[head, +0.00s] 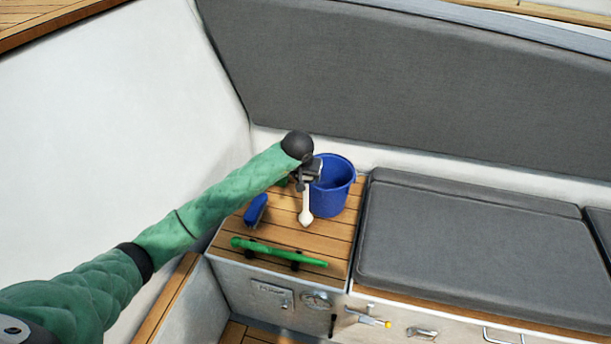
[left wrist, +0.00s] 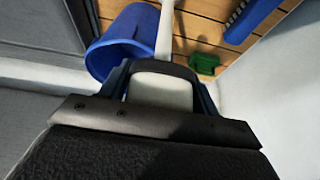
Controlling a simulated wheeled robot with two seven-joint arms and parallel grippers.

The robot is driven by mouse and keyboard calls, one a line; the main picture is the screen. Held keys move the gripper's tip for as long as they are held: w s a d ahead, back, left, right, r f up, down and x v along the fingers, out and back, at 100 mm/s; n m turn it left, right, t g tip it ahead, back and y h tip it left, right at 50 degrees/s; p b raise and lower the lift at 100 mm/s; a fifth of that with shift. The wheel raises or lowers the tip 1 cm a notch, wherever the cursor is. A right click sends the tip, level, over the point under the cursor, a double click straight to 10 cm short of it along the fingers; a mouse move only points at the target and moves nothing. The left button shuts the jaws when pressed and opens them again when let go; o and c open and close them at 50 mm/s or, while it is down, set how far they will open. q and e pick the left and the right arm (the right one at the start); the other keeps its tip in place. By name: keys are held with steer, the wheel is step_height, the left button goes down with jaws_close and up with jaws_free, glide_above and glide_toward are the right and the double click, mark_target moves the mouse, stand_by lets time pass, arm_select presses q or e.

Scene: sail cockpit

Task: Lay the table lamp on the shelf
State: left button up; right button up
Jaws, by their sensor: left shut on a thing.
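My left gripper (head: 306,181) is shut on a white, slim-stemmed object that looks like the table lamp (head: 306,208). The lamp hangs upright below the jaws, its pointed, wider end down over the slatted wooden top (head: 325,242). I cannot tell whether it touches the wood. In the left wrist view the lamp's broad white part (left wrist: 160,90) sits between the fingers and its stem runs away from the camera. The gripper hides part of the lamp. The slatted top is the only shelf-like surface I can make out. My right gripper is not in view.
A blue bucket (head: 334,190) stands just right of the lamp. A blue brush (head: 257,210) lies to the left. A long green tool (head: 278,252) lies along the front edge. Grey cushions (head: 470,250) fill the right; a white wall (head: 110,120) rises left.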

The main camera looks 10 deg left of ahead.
arm_select(q)
steer(key=o, duration=1.7)
steer(key=shift+o, duration=0.2)
